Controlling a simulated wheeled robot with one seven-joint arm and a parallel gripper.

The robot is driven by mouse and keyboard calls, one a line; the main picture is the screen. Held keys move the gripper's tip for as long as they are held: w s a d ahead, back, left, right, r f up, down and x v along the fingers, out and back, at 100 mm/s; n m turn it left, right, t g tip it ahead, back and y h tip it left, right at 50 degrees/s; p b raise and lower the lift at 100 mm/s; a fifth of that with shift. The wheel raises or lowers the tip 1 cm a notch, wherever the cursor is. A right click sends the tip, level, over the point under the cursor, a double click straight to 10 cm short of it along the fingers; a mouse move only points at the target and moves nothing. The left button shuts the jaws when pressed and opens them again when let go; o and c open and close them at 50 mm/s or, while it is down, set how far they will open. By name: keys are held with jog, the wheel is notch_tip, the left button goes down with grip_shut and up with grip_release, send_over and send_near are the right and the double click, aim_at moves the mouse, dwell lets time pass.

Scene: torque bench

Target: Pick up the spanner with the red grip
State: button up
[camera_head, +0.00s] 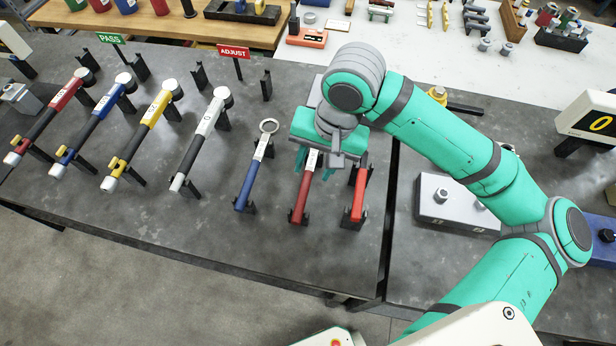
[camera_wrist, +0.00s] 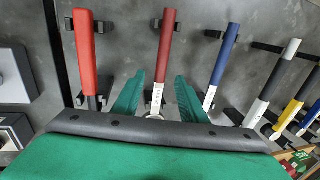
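A spanner with a red grip (camera_head: 301,200) lies in black holders on the dark bench, its pale labelled shank running under my gripper (camera_head: 315,168).
A blue-gripped spanner with a ring end (camera_head: 243,190) lies close on the left. Several torque wrenches, including a white one (camera_head: 200,138), stand further left. An ADJUST sign (camera_head: 233,51) stands behind. A grey block (camera_head: 440,205) is right of the bench seam.

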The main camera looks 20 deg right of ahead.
aim_at(307, 180)
jog(key=shift+w+a+f, duration=0.1)
jog(key=shift+a+f, duration=0.1)
jog(key=shift+f, duration=0.6)
jog(key=shift+w+a+f, duration=0.1)
jog(key=shift+a+f, duration=0.05)
jog(key=shift+f, duration=0.65)
jog(key=shift+w+a+f, duration=0.1)
jog(key=shift+a+f, duration=0.1)
jog(key=shift+f, duration=0.6)
